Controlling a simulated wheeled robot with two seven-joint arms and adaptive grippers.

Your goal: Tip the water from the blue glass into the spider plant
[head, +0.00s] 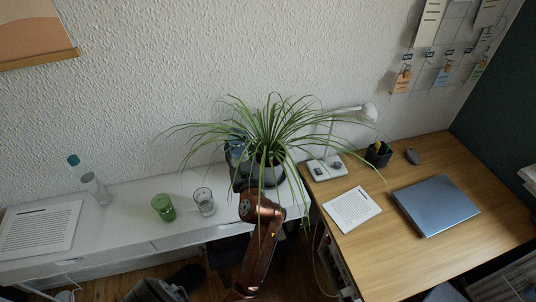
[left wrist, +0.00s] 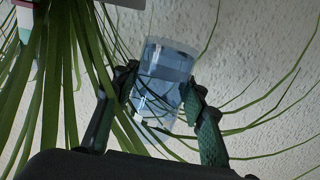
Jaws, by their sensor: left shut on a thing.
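I cannot tell the water level. My right gripper is not in view.
A green glass (head: 163,208), a clear glass (head: 204,201) and a bottle (head: 91,181) stand on the white surface (head: 130,197) to the left.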

